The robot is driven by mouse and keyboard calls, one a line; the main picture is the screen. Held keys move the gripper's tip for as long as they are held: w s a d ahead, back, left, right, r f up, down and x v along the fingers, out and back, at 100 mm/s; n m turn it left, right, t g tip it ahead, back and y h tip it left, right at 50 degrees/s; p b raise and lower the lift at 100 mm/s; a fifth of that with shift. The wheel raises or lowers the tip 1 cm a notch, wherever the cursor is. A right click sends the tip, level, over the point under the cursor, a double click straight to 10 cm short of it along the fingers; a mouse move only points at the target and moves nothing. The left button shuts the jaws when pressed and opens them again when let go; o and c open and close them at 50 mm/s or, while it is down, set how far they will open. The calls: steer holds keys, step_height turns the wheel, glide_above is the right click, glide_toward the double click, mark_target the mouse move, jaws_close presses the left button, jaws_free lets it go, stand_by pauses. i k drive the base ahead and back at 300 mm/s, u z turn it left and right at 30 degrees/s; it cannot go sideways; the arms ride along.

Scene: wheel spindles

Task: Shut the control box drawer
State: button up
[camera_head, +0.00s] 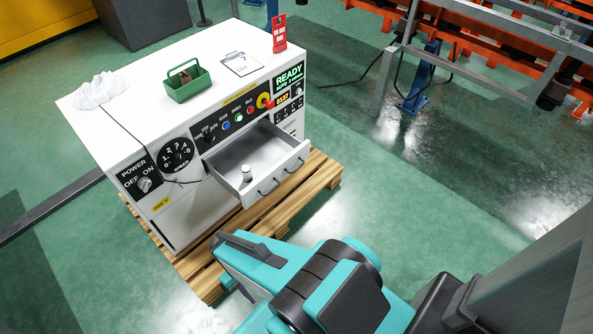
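The control box (185,110) is a white cabinet standing on a wooden pallet. Its drawer (297,162) is pulled out from the front face, below the row of buttons. The drawer front has two dark handles (268,187). A small pale cylindrical object (246,172) stands inside the drawer. My teal and black arm reaches in from the bottom right, in front of the cabinet and below the drawer. The fingers of my gripper are hidden or out of frame, so their state does not show.
On the cabinet top are a crumpled white cloth (100,90), a green caddy (188,84), a paper sheet (242,63) and a red tag stand (279,34). The pallet (322,176) juts out in front. Green floor (400,190) is clear at right. Orange racks (480,40) stand behind.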

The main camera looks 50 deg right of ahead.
mark_target(272, 154)
steer(key=z, duration=4.5)
steer(key=i, duration=0.1)
steer(key=u, duration=3.2)
steer(key=k, duration=0.95)
steer(key=u, duration=0.2)
steer(key=i, duration=0.9)
steer(key=z, duration=0.05)
